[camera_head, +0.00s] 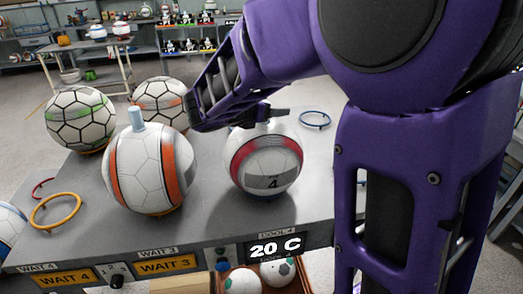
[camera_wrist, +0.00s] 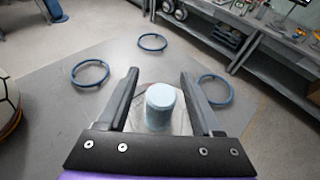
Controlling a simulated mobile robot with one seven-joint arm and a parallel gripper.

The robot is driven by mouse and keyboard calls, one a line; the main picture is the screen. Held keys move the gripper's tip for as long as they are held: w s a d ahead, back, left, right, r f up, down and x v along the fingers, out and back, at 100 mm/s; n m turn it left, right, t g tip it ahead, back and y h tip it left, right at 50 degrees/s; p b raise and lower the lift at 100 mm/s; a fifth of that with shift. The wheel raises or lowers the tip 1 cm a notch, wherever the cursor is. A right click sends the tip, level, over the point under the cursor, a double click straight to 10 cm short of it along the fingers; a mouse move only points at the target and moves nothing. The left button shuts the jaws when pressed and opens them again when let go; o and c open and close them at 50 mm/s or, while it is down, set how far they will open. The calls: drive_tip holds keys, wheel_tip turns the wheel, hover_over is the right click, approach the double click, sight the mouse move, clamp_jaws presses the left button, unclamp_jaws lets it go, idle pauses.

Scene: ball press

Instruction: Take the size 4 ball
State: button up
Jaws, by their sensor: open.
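The size 4 ball (camera_head: 264,165) is white with a red band and a dark patch marked 4. It sits on the grey bench near its front edge in the head view. My gripper (camera_head: 262,116) is at the top of this ball. In the wrist view, my gripper (camera_wrist: 159,74) is open, with one finger on each side of a light blue peg (camera_wrist: 160,104). The gap around the peg shows on both sides. The ball's top is mostly hidden by my gripper in the head view.
A white ball with orange bands (camera_head: 147,168) and a blue peg stands close on the left. Two more balls (camera_head: 82,118) (camera_head: 161,100) sit behind it. Empty rings lie on the bench, one blue (camera_head: 315,119) and one yellow (camera_head: 55,209). A sign reads 20 C (camera_head: 275,247).

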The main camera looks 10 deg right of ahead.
drive_tip(key=shift+c, duration=0.4)
clamp_jaws()
drive_tip(key=shift+r, duration=0.1)
idle(0.8)
